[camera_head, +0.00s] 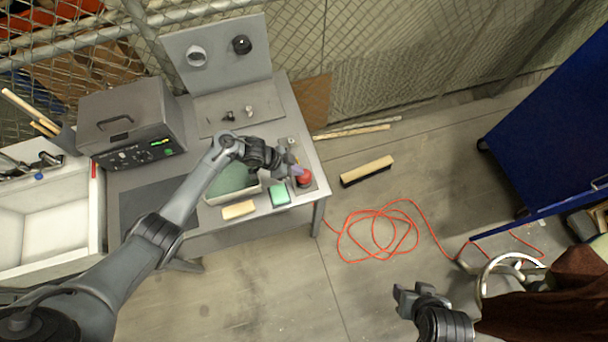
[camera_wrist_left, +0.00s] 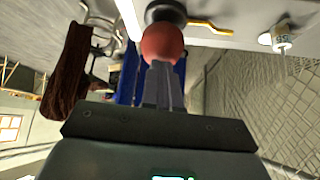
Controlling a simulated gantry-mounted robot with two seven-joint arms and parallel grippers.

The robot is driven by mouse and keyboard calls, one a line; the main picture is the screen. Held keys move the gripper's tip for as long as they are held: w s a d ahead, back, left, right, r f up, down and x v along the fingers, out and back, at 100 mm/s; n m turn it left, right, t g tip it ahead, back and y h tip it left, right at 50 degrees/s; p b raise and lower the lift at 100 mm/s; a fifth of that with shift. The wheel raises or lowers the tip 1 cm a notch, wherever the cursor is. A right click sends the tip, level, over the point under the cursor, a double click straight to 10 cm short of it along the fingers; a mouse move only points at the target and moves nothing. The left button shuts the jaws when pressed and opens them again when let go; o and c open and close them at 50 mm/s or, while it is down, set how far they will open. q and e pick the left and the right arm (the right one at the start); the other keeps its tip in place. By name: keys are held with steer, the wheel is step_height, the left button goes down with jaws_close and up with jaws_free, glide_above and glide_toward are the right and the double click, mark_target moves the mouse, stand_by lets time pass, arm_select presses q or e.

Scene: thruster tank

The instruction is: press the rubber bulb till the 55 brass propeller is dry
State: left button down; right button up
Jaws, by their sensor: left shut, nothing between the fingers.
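The red rubber bulb (camera_head: 304,178) stands at the right end of the grey table; in the left wrist view the red bulb (camera_wrist_left: 162,42) sits on a dark round base. My left gripper (camera_head: 295,170) is beside the bulb, its shut fingers (camera_wrist_left: 163,72) empty and pointing at it. The fingertips overlap the bulb's edge in the wrist view; I cannot tell whether they press on it. A small pale piece with a green mark that seems to read 55 (camera_wrist_left: 282,40) is at the right. I cannot make out a brass propeller. My right gripper (camera_head: 408,298) hangs over the floor, apart from the table.
A green-grey tray (camera_head: 215,200), a yellow sponge (camera_head: 238,210) and a green sponge (camera_head: 279,195) are near my left gripper. A grey box machine (camera_head: 130,118) stands behind my left arm. An orange cable (camera_head: 380,214) and a brush (camera_head: 367,170) lie on the floor.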

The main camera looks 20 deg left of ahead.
arm_select(q)
steer(key=shift+d, duration=0.1)
steer(key=shift+f, duration=0.1)
steer(key=shift+f+b, duration=0.7)
steer(key=shift+f, duration=0.15)
steer(key=shift+a+r+p, duration=0.2)
steer(key=shift+a+p, duration=0.1)
steer(key=shift+p, duration=0.1)
steer(key=shift+s+a+r+p, duration=0.2)
steer(key=shift+s+a+p, duration=0.15)
steer(key=shift+a, duration=0.2)
steer(key=shift+s+a+r+p, duration=0.15)
steer(key=shift+s+a+p, duration=0.1)
steer(key=shift+a+p, duration=0.25)
